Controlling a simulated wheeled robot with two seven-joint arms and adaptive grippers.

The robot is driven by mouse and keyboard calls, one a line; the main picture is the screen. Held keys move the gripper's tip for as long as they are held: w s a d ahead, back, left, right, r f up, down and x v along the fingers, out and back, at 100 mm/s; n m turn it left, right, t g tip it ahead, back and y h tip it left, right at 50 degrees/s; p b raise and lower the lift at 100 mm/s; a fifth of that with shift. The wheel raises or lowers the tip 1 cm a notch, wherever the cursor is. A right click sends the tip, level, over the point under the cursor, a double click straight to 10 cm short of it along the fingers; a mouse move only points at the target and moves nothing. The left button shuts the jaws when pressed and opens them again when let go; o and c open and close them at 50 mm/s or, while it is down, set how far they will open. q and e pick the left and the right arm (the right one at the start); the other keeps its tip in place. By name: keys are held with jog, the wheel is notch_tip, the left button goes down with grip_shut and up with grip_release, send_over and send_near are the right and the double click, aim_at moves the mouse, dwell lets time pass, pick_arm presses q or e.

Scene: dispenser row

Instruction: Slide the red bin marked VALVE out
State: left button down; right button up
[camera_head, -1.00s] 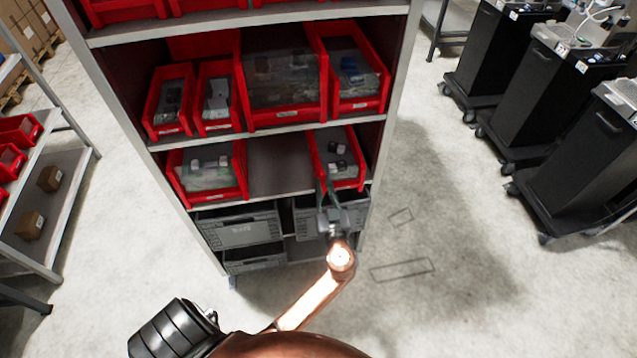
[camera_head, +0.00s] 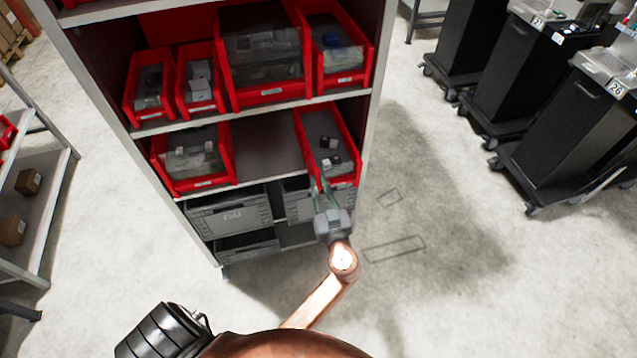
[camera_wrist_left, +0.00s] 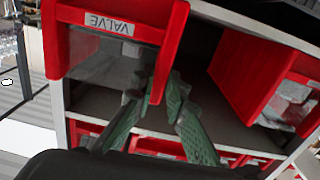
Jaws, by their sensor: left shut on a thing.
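The red VALVE bin (camera_head: 326,145) is on the right of the shelf's lower red-bin row and holds a few small dark and white items. Its front sticks out a little past the shelf edge. In the left wrist view the bin (camera_wrist_left: 120,12) is at the upper left, its VALVE label upside down. My left gripper (camera_head: 320,184) is at the bin's front and shut on its red rim. In the wrist view its green fingers (camera_wrist_left: 158,88) stand on both sides of a red wall edge; the exact contact is partly hidden. My right gripper is not in view.
A red bin (camera_head: 192,158) stands left on the same shelf, with a bare gap (camera_head: 262,148) between. More red bins (camera_head: 264,50) fill the shelf above. Grey crates (camera_head: 230,215) sit below. Black carts (camera_head: 560,130) stand at right; the floor before them (camera_head: 430,200) is clear.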

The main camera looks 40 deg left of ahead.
pick_arm(q)
jog(key=c, duration=1.8)
grip_release()
jog(key=shift+c, duration=0.2)
jog(key=shift+s, duration=0.1)
